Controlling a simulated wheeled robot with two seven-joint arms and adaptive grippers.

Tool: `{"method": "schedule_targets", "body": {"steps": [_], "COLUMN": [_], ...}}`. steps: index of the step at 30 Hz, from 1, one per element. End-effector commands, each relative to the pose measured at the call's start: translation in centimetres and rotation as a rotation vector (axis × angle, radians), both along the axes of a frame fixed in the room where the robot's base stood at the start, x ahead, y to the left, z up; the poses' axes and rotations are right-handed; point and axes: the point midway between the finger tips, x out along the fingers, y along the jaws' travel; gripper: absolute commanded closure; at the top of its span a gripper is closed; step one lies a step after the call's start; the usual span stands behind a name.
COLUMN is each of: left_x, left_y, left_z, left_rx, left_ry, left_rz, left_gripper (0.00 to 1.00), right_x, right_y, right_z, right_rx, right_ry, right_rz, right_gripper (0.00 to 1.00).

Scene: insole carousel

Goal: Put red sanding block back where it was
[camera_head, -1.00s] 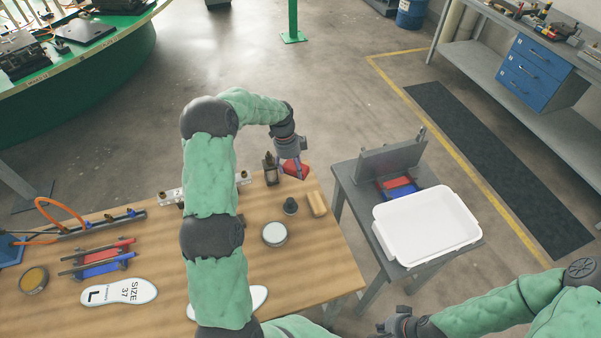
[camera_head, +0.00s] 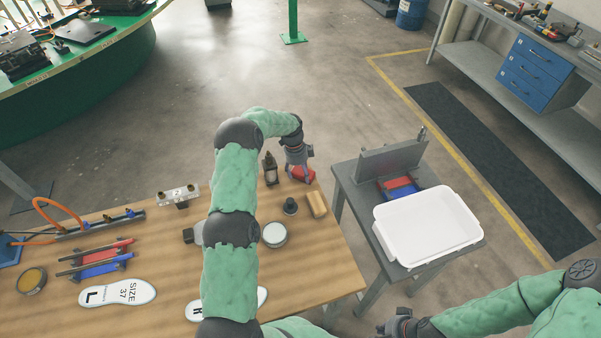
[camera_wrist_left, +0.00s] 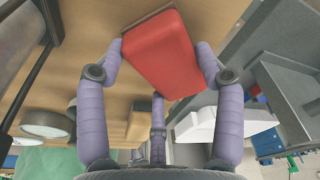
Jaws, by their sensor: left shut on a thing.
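The red sanding block (camera_head: 303,174) is at the far right corner of the wooden table, below my left gripper (camera_head: 299,168). In the left wrist view the red block (camera_wrist_left: 160,55) sits between the fingers of my left gripper (camera_wrist_left: 160,75), which is shut on it. I cannot tell whether the block touches the table top. My right gripper (camera_head: 397,326) is at the bottom edge of the head view, away from the table; its fingers are too small to read.
A dark bottle (camera_head: 270,170), a tan block (camera_head: 316,204), a dark knob (camera_head: 290,206) and a round tin (camera_head: 275,234) stand near the red block. Insoles (camera_head: 117,291) lie on the wooden table (camera_head: 320,270). A white tray (camera_head: 428,245) rests on the grey side table (camera_head: 350,205).

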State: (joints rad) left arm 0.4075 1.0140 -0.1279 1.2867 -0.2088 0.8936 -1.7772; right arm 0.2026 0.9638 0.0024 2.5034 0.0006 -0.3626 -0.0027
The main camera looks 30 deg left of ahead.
Motion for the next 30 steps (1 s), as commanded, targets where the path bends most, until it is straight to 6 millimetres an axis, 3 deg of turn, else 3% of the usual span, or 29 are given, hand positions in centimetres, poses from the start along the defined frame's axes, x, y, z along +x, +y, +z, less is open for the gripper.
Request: {"method": "schedule_targets", "body": {"steps": [11,12,14,26,30], "left_x": [0.1,0.1,0.1,0.1,0.2], "left_y": [0.1,0.1,0.1,0.1,0.3], "left_z": [-0.4,-0.3,-0.3,-0.1,1.0], "left_rx": [0.001,0.001,0.001,0.001,0.003], "left_ry": [-0.004,-0.003,-0.003,-0.003,-0.007], "left_rz": [0.001,0.001,0.001,0.001,0.001], "left_gripper": [0.79,0.23,0.08,0.08,0.08], "right_x": [0.0,0.0,0.0,0.0,0.0], "right_y": [0.0,0.0,0.0,0.0,0.0], "right_z": [-0.4,-0.3,-0.3,-0.1,0.1], "right_rx": [0.0,0.0,0.0,0.0,0.0], "right_ry": [0.0,0.0,0.0,0.0,0.0], "right_rz": [0.0,0.0,0.0,0.0,0.0], "right_gripper": [1.0,1.0,1.0,1.0,1.0]}}
